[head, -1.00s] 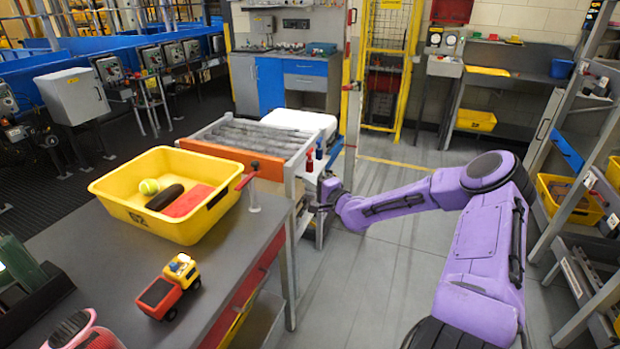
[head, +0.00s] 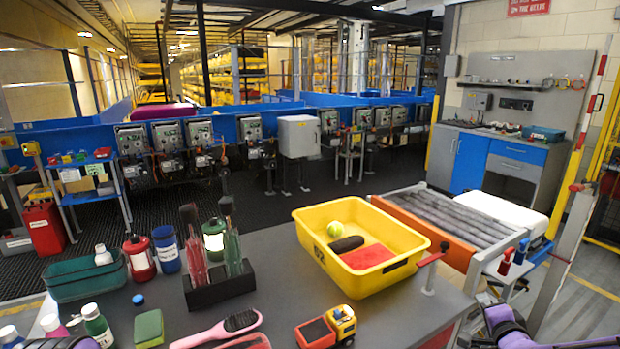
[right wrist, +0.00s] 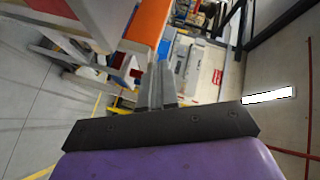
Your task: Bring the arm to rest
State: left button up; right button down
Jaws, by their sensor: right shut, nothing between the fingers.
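My right arm (head: 508,328) is purple and shows at the bottom right of the head view, low beside the front end of the roller conveyor. Its gripper (head: 488,299) is partly cut into by the clutter there and looks small. In the right wrist view the two grey fingers (right wrist: 161,82) are together with nothing between them. They are clear of the table and point past the conveyor frame. My left gripper is not in view.
A yellow bin (head: 345,290) with a ball, a dark item and a red item stands on the grey table (head: 277,262). A toy truck (head: 328,328), hairbrush (head: 218,330) and bottles crowd the table. The roller conveyor (head: 440,225) adjoins it.

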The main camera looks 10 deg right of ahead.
jog(key=s+a+f+n+g, duration=0.3)
jog(key=s+a+f, duration=0.2)
jog(key=a+f, duration=0.3)
jog(key=s+a+f+n+g, duration=0.2)
jog(key=s+f, duration=0.4)
jog(key=s, duration=0.3)
jog(key=s+a+f+n+g+y, duration=0.1)
jog(key=s+a+f+n+g, duration=0.2)
jog(key=s+f, duration=0.4)
jog(key=s+a+f+n+g, duration=0.2)
jog(key=s+a+f, duration=0.4)
jog(key=s, duration=0.6)
jog(key=shift+a+f+g+y, duration=0.2)
jog(key=shift+a+g+y, duration=0.2)
jog(key=shift+g, duration=0.5)
